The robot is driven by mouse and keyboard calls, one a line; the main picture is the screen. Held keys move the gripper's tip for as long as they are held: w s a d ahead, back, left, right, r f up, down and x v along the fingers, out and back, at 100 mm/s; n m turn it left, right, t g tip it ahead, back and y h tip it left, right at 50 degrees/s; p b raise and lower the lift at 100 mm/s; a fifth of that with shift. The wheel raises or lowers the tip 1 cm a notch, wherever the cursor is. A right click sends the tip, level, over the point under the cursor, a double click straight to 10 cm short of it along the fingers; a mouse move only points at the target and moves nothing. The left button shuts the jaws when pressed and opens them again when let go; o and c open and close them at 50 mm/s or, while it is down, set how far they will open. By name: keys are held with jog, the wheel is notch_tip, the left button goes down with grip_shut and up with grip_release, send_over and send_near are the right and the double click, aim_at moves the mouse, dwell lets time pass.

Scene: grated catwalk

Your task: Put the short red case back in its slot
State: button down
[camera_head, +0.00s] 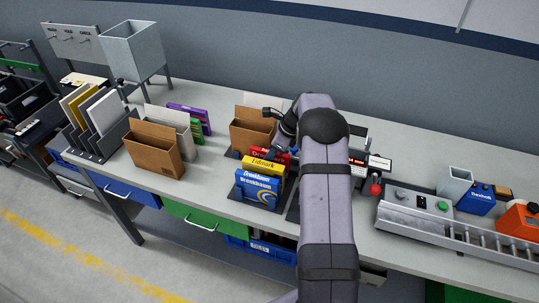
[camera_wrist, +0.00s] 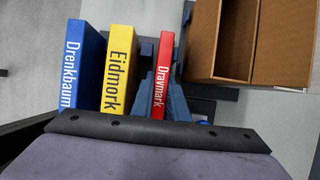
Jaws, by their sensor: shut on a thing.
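The red case labelled "Dravmark" (camera_wrist: 162,75) is between the dark fingers of my gripper (camera_wrist: 165,92) in the wrist view. My gripper is shut on it. In the head view only part of the red case (camera_head: 257,151) shows behind the yellow "Eidmork" case (camera_head: 262,166), with my arm covering its right side. The yellow case (camera_wrist: 118,72) stands beside it in the wrist view, with a gap between them. A blue "Drenkbaum" case (camera_head: 257,190) stands in front of the yellow one. The slot's bottom is hidden, so I cannot tell how deep the red case sits.
An open brown box (camera_head: 250,134) stands behind the cases, close to my gripper; it is at right in the wrist view (camera_wrist: 236,40). Another brown box (camera_head: 154,150) and a file rack (camera_head: 88,150) stand left. A roller conveyor (camera_head: 480,242) is at right.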

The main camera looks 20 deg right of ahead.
jog(key=c, duration=1.7)
grip_release()
jog(key=b+v, duration=0.3)
jog(key=v, duration=0.9)
jog(key=shift+r, duration=0.1)
jog(key=s+a+f+n+g+h, duration=0.2)
jog(key=s+a+f+n+g, duration=0.1)
jog(key=s+a+n, duration=1.1)
jog(key=shift+s+a+f+n+h, duration=0.25)
jog(key=shift+s+a+f+n, duration=0.7)
jog(key=shift+s+n, duration=1.4)
jog(key=shift+s+a+f+n+h, duration=0.2)
jog(key=shift+s+a+f+n, duration=0.7)
jog(key=shift+s+n, duration=1.5)
jog(key=shift+s+a+f+n+h, duration=0.25)
jog(key=shift+s+a+f+n, duration=0.35)
jog(key=shift+s+a+n, duration=1.6)
